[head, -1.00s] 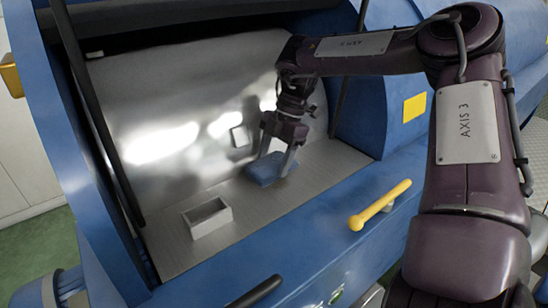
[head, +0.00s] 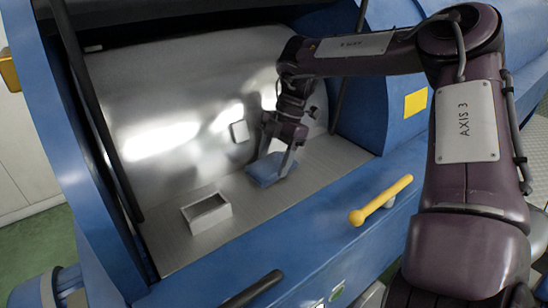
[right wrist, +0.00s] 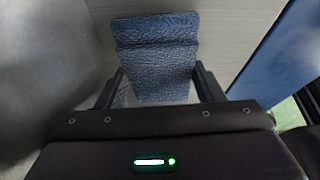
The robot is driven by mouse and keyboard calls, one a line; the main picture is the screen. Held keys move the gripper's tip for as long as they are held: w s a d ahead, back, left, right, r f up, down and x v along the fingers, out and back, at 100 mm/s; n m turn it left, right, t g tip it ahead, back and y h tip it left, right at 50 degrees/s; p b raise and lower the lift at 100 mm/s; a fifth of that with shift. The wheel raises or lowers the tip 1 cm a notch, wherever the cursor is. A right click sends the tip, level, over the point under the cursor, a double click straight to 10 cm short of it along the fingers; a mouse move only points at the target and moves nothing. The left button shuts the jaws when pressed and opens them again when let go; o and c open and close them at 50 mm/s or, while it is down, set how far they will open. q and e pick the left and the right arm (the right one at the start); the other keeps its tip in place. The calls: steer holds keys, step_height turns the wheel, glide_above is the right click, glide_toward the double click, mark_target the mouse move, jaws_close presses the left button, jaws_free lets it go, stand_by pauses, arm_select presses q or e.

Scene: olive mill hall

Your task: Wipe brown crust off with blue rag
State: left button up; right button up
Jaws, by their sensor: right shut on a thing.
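The blue rag (head: 266,170) is a folded, textured pad low in the open metal chamber, on or just above its floor (head: 310,165). My right gripper (head: 278,157) is shut on it from above. In the right wrist view the rag (right wrist: 157,60) fills the space between the two dark fingers of the gripper (right wrist: 158,88). I cannot make out any brown crust; the rag and gripper hide the surface under them. My left gripper is not in view.
A small open grey box (head: 207,214) stands on the chamber floor left of the rag. A small pale block (head: 240,131) is at the shiny curved back wall. Blue machine sides and a yellow handle (head: 380,201) border the opening. The floor between box and rag is clear.

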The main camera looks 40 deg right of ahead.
mark_target(280, 184)
steer(key=shift+f, duration=0.3)
steer(key=shift+s, duration=0.1)
steer(key=shift+s+a+r+p, duration=0.1)
steer(key=shift+s+p, duration=0.15)
steer(key=shift+s, duration=0.45)
steer(key=shift+s+a+r+p, duration=0.1)
steer(key=shift+s+p, duration=0.1)
steer(key=shift+s, duration=0.5)
steer(key=shift+s+f, duration=0.1)
steer(key=shift+s, duration=0.45)
steer(key=shift+f, duration=0.15)
steer(key=shift+w+d+f, duration=0.1)
steer(key=shift+w, duration=0.3)
steer(key=shift+w+b, duration=0.6)
steer(key=shift+w, duration=0.85)
steer(key=shift+d, duration=0.1)
